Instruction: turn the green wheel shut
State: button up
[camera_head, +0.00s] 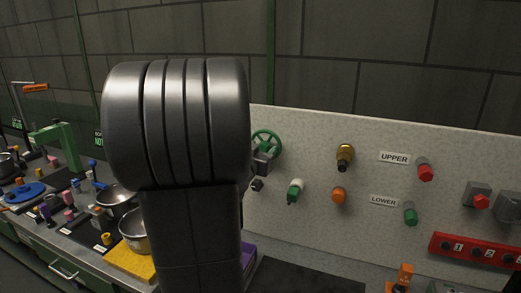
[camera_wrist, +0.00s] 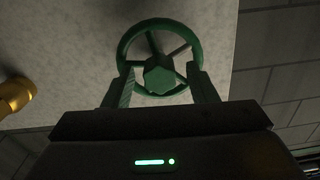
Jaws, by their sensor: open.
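The green wheel (camera_head: 267,143) is mounted on the pale speckled panel, just right of my arm in the head view. It has a round rim, spokes and a faceted hub. In the wrist view the green wheel (camera_wrist: 159,76) lies straight ahead, near the middle top. My gripper (camera_wrist: 161,80) is open, with one finger at the left and one at the right of the wheel's lower part. The fingertips overlap the rim in the picture; I cannot tell whether they touch it. My gripper is hidden behind my arm in the head view.
The panel (camera_head: 310,225) also carries a brass fitting (camera_head: 345,155), a green-and-white fitting (camera_head: 295,190), an orange knob (camera_head: 338,195), and red (camera_head: 425,172) and green (camera_head: 410,215) knobs beside labels. Metal pots (camera_head: 135,230) and small items crowd the bench at left.

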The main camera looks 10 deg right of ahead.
jog(key=shift+c, duration=0.2)
jog(key=c, duration=0.9)
jog(key=m+b, duration=0.1)
jog(key=m, duration=0.1)
jog(key=shift+f+m, duration=0.1)
jog(key=shift+m, duration=0.2)
jog(key=shift+c, duration=0.2)
jog(key=shift+m+b, duration=0.7)
jog(key=shift+m, duration=0.6)
jog(key=o, duration=1)
jog(key=v, duration=1.4)
